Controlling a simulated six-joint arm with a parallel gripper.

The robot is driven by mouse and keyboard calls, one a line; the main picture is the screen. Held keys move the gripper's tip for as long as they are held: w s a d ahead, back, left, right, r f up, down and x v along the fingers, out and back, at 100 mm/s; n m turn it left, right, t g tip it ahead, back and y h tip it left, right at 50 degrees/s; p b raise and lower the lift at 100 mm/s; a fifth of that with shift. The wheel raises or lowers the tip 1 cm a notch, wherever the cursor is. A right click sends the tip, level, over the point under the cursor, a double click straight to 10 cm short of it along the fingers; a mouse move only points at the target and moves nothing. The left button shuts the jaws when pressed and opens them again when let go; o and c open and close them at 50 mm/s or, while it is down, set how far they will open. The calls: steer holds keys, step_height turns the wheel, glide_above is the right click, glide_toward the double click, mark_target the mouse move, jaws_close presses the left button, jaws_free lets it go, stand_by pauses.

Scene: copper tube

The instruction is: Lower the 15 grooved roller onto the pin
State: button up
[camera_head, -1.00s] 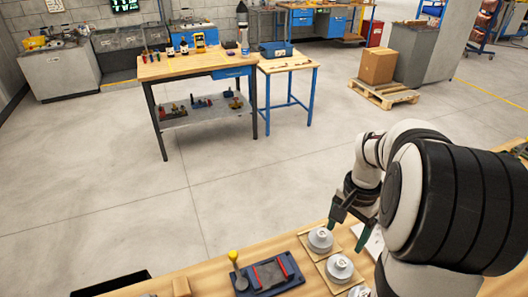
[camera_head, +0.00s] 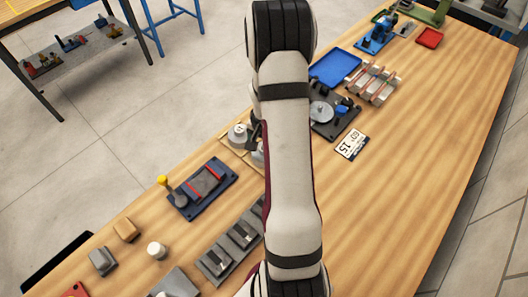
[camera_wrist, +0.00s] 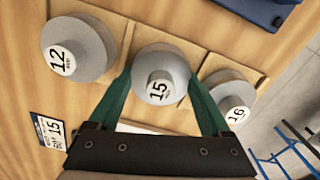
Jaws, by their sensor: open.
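The 15 grooved roller (camera_wrist: 160,62) is a grey stepped disc marked "15" on its hub, sitting on a wooden square in the wrist view. My gripper (camera_wrist: 161,77) is open, its green fingers on either side of this roller; I cannot tell whether they touch it. The 12 roller (camera_wrist: 76,50) is to the left and the 16 roller (camera_wrist: 228,97) to the right. A black fixture (camera_head: 345,127) with a grey disc stands beyond my arm; I cannot make out the pin.
A card marked 15 (camera_head: 351,144) lies by the black fixture. Around it are a blue tray (camera_head: 335,66) and a rack of tubes (camera_head: 372,82). A dark blue fixture with a yellow-knobbed lever (camera_head: 203,187) stands left of my arm. The table's right side is clear.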

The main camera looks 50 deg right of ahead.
jaws_close()
stand_by(0.4)
steer(key=shift+r, duration=0.1)
step_height(320, 180, up, 4)
steer(key=shift+f, duration=0.15)
steer(key=s+d+r, duration=0.4)
steer(key=s+r, duration=0.3)
steer(key=s, duration=0.4)
steer(key=w+d, duration=0.4)
steer(key=d, duration=0.6)
steer(key=w+d, duration=0.4)
steer(key=d, duration=0.6)
steer(key=shift+w, duration=0.25)
